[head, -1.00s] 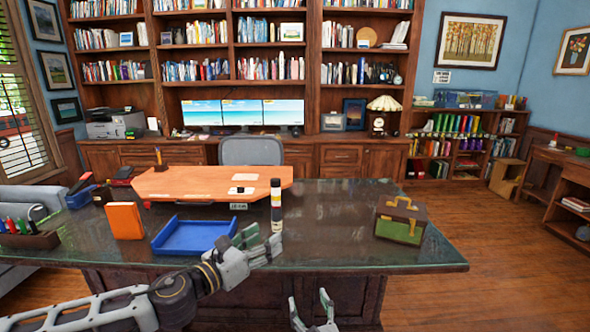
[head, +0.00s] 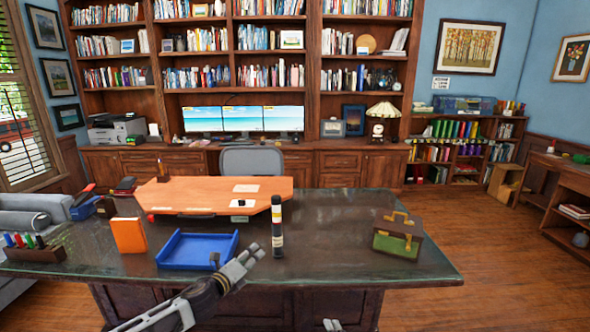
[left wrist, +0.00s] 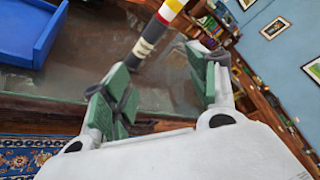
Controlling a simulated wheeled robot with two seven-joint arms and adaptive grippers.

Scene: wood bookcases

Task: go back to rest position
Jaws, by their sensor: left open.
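My left gripper (head: 236,265) is in front of the desk's near edge, below the blue tray. In the left wrist view its two fingers (left wrist: 165,95) are spread apart with nothing between them. A dark cylinder with a pale band (head: 277,228) stands upright on the desk, just beyond and to the right of the gripper, apart from it. It also shows in the left wrist view (left wrist: 150,42), beyond the fingers. Only a small tip of my right gripper (head: 332,325) shows at the bottom edge; its fingers are mostly cut off.
The dark desk (head: 330,225) holds a blue tray (head: 197,262), an orange book (head: 129,235), a pen holder (head: 35,254) and a green-and-brown case (head: 397,240). The desk is bare between cylinder and case. Open floor (head: 510,270) lies to the right.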

